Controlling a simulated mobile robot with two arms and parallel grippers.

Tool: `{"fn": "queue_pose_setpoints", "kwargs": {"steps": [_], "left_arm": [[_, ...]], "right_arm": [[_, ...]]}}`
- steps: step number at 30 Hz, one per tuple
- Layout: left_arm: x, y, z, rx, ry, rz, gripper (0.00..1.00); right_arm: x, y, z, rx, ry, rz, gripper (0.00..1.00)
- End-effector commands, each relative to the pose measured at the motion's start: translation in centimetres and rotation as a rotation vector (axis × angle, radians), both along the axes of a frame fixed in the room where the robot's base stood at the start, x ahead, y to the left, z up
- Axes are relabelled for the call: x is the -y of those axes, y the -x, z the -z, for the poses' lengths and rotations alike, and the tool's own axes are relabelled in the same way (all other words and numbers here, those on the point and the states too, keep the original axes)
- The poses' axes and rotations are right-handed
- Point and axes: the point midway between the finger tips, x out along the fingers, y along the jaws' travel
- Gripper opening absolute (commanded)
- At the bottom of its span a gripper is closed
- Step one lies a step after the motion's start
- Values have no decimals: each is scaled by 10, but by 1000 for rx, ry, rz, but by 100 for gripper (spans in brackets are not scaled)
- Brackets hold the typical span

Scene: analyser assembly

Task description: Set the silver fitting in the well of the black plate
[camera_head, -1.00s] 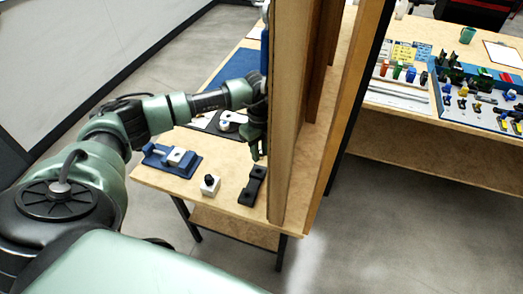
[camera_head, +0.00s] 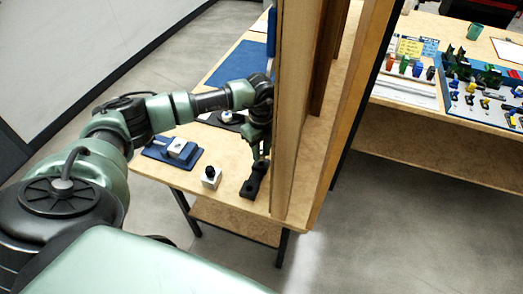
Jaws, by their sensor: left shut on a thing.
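The black plate (camera_head: 251,188) lies near the front edge of the wooden table, close to the tall wooden panel. My left gripper (camera_head: 261,158) points down over the far end of the plate and is shut. The silver fitting cannot be made out; the fingers hide what they hold. Whether gripper and plate touch cannot be told at this size. My right gripper is not in view.
A white block with a black knob (camera_head: 211,178) stands left of the black plate. A blue fixture (camera_head: 173,151) lies further left. The tall wooden panel (camera_head: 290,120) stands close on the right. A second table (camera_head: 390,101) with parts is beyond it.

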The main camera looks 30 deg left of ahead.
Motion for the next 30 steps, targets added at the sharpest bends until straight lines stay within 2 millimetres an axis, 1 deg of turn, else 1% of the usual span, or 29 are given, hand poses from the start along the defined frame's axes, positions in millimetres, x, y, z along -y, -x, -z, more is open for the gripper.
{"fn": "queue_pose_setpoints", "kwargs": {"steps": [14, 30], "left_arm": [[0, 0, 3, 0, 1, 0, 0], [0, 0, 5, 0, 0, 0, 0]], "right_arm": [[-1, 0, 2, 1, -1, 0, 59], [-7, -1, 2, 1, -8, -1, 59]]}}
